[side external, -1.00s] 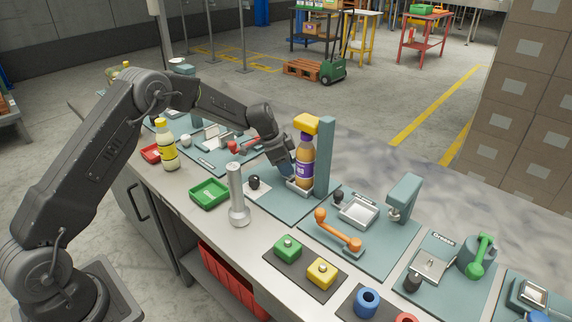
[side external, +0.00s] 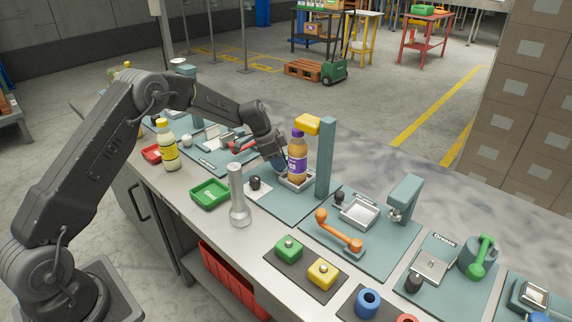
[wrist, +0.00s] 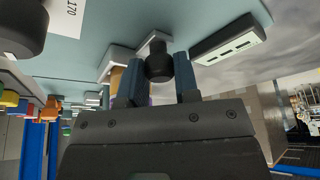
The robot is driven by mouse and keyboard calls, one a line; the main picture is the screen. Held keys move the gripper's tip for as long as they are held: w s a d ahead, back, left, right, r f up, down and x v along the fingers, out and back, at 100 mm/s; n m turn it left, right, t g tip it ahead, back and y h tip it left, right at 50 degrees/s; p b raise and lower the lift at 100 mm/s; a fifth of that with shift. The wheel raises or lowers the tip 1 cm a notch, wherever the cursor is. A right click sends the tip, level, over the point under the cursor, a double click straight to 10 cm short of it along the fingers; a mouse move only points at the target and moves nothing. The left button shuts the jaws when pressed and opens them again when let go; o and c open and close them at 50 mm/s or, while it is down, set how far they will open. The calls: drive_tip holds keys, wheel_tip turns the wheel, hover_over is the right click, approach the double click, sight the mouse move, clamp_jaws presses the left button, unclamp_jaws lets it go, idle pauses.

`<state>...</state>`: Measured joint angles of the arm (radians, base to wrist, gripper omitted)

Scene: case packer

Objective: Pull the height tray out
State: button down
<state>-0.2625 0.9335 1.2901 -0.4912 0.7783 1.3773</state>
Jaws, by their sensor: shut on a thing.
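The height tray (side external: 297,184) is a small light-rimmed tray on the teal base of the height station. A bottle (side external: 297,165) of amber liquid with a purple label and cap stands upright on it. The tray and bottle sit to the left of the teal post (side external: 326,160), with the cap beside the yellow head (side external: 308,124). In the wrist view, my blue fingers (wrist: 160,88) are shut on a black knob (wrist: 158,62) at the tray.
Another black knob (side external: 255,183) stands on a white card, marked 170 in the wrist view (wrist: 66,15). A yellow-labelled bottle (side external: 168,150) stands left. Orange-handled equipment (side external: 338,232) is on the right.

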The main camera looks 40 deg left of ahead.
drive_tip(key=a, duration=0.6)
drive_tip(key=c, duration=1.2)
unclamp_jaws()
drive_tip(key=shift+o, duration=0.3)
drive_tip(key=shift+r, duration=0.1)
drive_tip(key=shift+r, duration=0.2)
drive_tip(key=v, duration=1.3)
drive_tip(key=shift+s, duration=0.2)
drive_tip(key=shift+r, duration=0.15)
